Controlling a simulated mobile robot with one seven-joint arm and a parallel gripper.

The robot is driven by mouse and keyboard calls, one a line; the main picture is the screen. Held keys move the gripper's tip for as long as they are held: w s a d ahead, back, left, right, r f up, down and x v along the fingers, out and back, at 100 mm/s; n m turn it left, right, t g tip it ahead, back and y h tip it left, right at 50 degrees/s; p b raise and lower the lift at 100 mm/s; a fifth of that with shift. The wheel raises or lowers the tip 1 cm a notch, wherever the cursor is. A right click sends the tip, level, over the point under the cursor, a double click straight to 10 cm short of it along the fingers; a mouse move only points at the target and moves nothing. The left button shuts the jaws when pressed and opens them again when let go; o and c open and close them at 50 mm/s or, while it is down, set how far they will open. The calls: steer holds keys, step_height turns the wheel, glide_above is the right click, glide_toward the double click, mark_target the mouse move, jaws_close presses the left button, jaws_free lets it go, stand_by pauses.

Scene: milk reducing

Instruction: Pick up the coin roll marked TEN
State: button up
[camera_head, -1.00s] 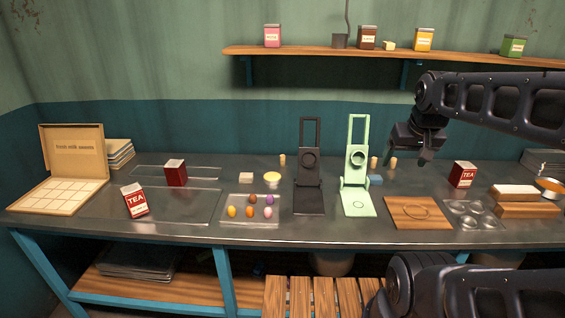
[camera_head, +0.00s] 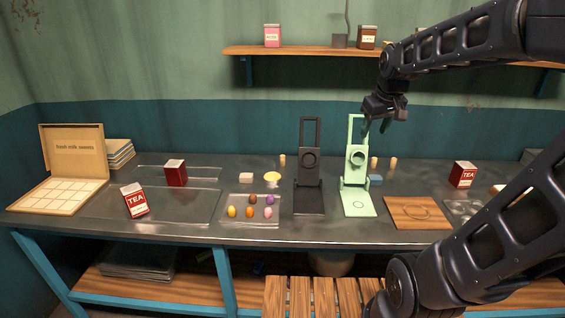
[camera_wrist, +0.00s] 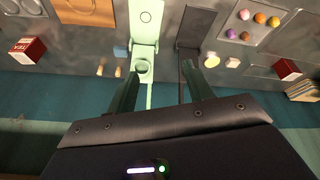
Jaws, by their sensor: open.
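Several small tan upright cylinders that look like coin rolls stand at the back of the counter. The pair also shows in the wrist view, as one roll (camera_wrist: 119,71) and another (camera_wrist: 101,69). No mark on any roll is legible, so I cannot tell which says TEN. My gripper (camera_head: 374,127) is open and empty, high by the top of the green press. Its spread fingers (camera_wrist: 160,88) show in the wrist view.
The green press (camera_head: 356,203) and dark press (camera_head: 308,200) stand mid-counter. A blue block (camera_head: 376,180) sits beside the green press. A wooden board (camera_head: 415,212), red tea tins (camera_head: 463,174) and a tray of colored eggs (camera_head: 238,203) are around. A shelf (camera_head: 300,51) hangs above.

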steer(key=w+a+f+n+g+y, duration=0.1)
steer(key=w+a+f+n, duration=0.45)
steer(key=w+a, duration=0.75)
steer(key=w+a+f+n+g+y, duration=0.1)
steer(key=w+a+f+n, duration=0.45)
steer(key=w+a, duration=0.75)
steer(key=g+h, duration=0.2)
steer(key=h, duration=0.1)
glide_above(283, 156)
steer(key=shift+m, duration=0.4)
step_height(283, 156, down, 14)
steer(key=shift+w+r, duration=0.15)
steer(key=shift+r, duration=0.05)
steer(key=shift+a+f, duration=0.2)
steer(key=shift+f, duration=0.1)
steer(key=shift+a+f, duration=0.1)
steer(key=shift+f, duration=0.5)
steer(key=f, duration=0.9)
steer(key=shift+d+f, duration=0.2)
steer(key=shift+f, duration=0.2)
steer(key=c, duration=1.1)
steer(key=shift+r, duration=0.15)
